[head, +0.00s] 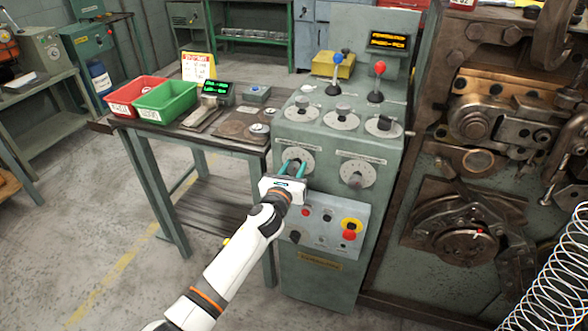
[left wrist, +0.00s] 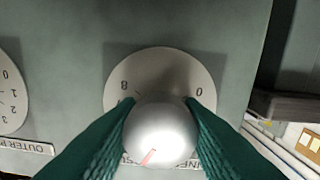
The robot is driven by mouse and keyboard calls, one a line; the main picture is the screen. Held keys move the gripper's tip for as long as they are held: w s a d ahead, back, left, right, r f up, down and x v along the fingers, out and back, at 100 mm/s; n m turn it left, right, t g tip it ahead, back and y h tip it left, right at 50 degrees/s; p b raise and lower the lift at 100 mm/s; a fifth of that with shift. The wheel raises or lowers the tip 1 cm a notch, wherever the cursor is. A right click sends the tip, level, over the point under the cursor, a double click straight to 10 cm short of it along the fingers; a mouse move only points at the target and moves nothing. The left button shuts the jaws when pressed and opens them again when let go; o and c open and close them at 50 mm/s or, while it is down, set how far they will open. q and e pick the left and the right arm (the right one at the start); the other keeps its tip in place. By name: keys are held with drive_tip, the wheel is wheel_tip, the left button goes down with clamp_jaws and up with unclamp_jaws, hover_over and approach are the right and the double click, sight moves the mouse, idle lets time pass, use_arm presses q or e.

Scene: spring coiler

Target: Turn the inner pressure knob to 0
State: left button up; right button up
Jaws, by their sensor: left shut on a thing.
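The inner pressure knob is a round grey knob on a white numbered dial (head: 306,158), at the left of the front panel. In the left wrist view the silver knob (left wrist: 160,132) sits between the two teal fingers of my left gripper (head: 292,168), which is shut on it. A red mark on the knob points to the lower left in that view. On its dial (left wrist: 160,66), the 0 shows at the right and 7 and 8 at the upper left. The fingers and knob hide the other numbers and most of the label. My right gripper is not in view.
The outer pressure dial (head: 357,174) is close by, to the right in the head view. Below are several buttons and a red emergency button (head: 349,235) on yellow. Three more dials and levers stand on top. A table with red (head: 130,98) and green bins is at the left.

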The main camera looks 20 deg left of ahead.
use_arm(q)
drive_tip(key=shift+n, duration=0.3)
drive_tip(key=n, duration=0.3)
drive_tip(key=shift+n, duration=0.4)
drive_tip(key=n, duration=0.3)
drive_tip(key=shift+n, duration=0.3)
drive_tip(key=n, duration=0.4)
drive_tip(key=shift+n, duration=0.3)
drive_tip(key=n, duration=0.3)
drive_tip(key=shift+n, duration=0.3)
drive_tip(key=n, duration=0.3)
drive_tip(key=shift+n, duration=0.3)
drive_tip(key=n+p, duration=0.1)
drive_tip(key=n, duration=0.2)
drive_tip(key=shift+n, duration=0.3)
drive_tip(key=n+p, duration=0.1)
drive_tip(key=n, duration=0.5)
drive_tip(key=shift+n, duration=0.3)
